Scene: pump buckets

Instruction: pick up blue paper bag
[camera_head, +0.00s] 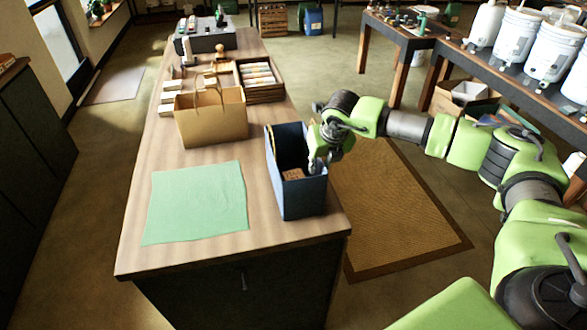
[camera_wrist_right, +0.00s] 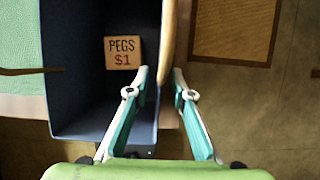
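The blue paper bag (camera_head: 300,196) stands upright and open-topped on the wooden counter, near its front right corner. In the right wrist view I look down into the bag (camera_wrist_right: 75,105). My right gripper (camera_head: 316,165) is at the bag's right side. Its two fingers (camera_wrist_right: 162,72) are apart, the left one over the bag's inside and the right one beyond its right wall. My left gripper is not in view.
A "PEGS $1" sign (camera_wrist_right: 123,53) shows within the bag's outline. On the counter (camera_head: 185,255) are a green sheet (camera_head: 197,203), a tan paper bag (camera_head: 212,122) and a wooden crate (camera_head: 262,95). A brown mat (camera_head: 395,210) lies right of the counter. White buckets (camera_head: 552,45) stand on another table.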

